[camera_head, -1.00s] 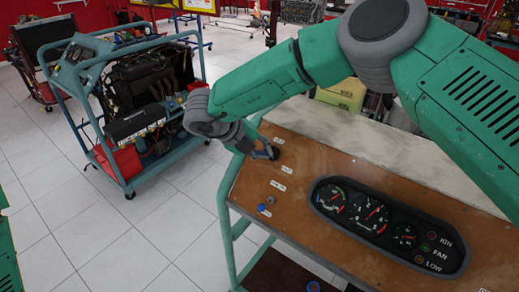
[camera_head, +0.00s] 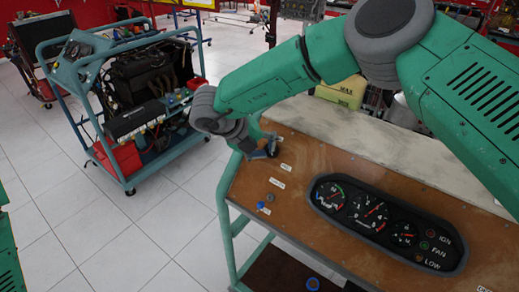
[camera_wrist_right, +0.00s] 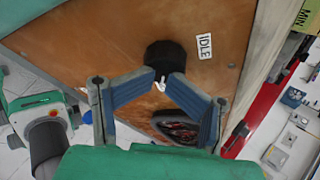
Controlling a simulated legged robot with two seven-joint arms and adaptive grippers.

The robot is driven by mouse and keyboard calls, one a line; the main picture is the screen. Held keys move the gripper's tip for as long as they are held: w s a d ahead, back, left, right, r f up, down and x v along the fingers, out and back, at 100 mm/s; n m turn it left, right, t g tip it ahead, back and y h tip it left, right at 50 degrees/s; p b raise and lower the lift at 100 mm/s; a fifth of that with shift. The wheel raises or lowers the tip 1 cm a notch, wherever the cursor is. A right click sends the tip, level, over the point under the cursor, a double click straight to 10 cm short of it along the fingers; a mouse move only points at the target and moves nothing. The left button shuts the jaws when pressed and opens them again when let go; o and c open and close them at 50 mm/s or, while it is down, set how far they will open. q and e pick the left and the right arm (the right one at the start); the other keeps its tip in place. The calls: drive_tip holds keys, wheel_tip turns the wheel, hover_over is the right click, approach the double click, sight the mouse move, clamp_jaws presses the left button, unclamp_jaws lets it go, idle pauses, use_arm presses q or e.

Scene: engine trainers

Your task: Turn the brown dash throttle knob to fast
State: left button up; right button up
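A dark, round knob (camera_wrist_right: 165,55), which looks near black, stands on the brown wooden panel (camera_wrist_right: 110,35) beside an IDLE label (camera_wrist_right: 204,46). A small white mark or piece shows at its lower edge. My right gripper (camera_wrist_right: 162,76) has its two blue fingers angled inward, tips at the knob's near edge with a narrow gap between them. I cannot tell whether they press on it. In the head view my right gripper (camera_head: 270,148) is at the panel's far left corner and hides most of the knob. My left gripper is out of view.
The panel also bears a black gauge cluster (camera_head: 385,222), a small dark knob (camera_head: 269,197) and a blue knob (camera_head: 260,205). A teal engine trolley (camera_head: 125,105) stands at the left. Tiled floor (camera_head: 165,225) lies open between them.

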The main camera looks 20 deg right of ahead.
drive_tip(key=shift+w+d+f, duration=0.2)
drive_tip(key=shift+w+d, duration=0.1)
drive_tip(key=shift+d, duration=0.35)
drive_tip(key=shift+a+r, duration=0.3)
drive_tip(key=shift+a, duration=0.5)
drive_tip(key=v, duration=1.1)
drive_tip(key=shift+s+a+r, duration=0.1)
drive_tip(key=shift+a+r, duration=0.1)
drive_tip(key=shift+a, duration=0.15)
drive_tip(key=shift+d, duration=0.1)
